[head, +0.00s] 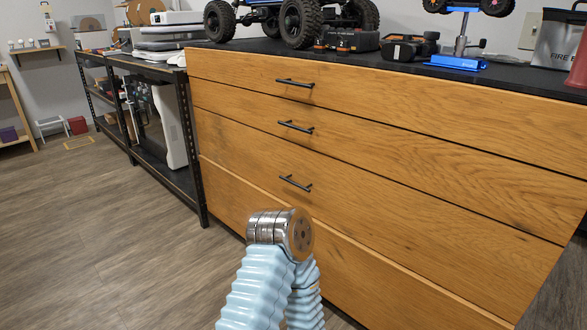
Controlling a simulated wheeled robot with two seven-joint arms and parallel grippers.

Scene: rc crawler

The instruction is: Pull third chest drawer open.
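The wooden chest (430,120) fills the middle and right of the head view, with drawers stacked one above another. Counted from the top, the third drawer (400,225) has a dark bar handle (295,183) at its upper left part. Its front looks closed. The top drawer handle (295,83) and second drawer handle (295,127) are above it. A bent part of one of my arms, with a metal joint and pale blue sleeves, stands below the third handle, apart from it in the picture. Neither of my grippers shows.
My arm hides part of the bottom drawer (350,280). A black shelf rack (185,140) stands left of the chest. An RC crawler (290,18), battery packs (348,40) and a blue stand (457,62) are on the chest top. The floor (120,230) at left is clear.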

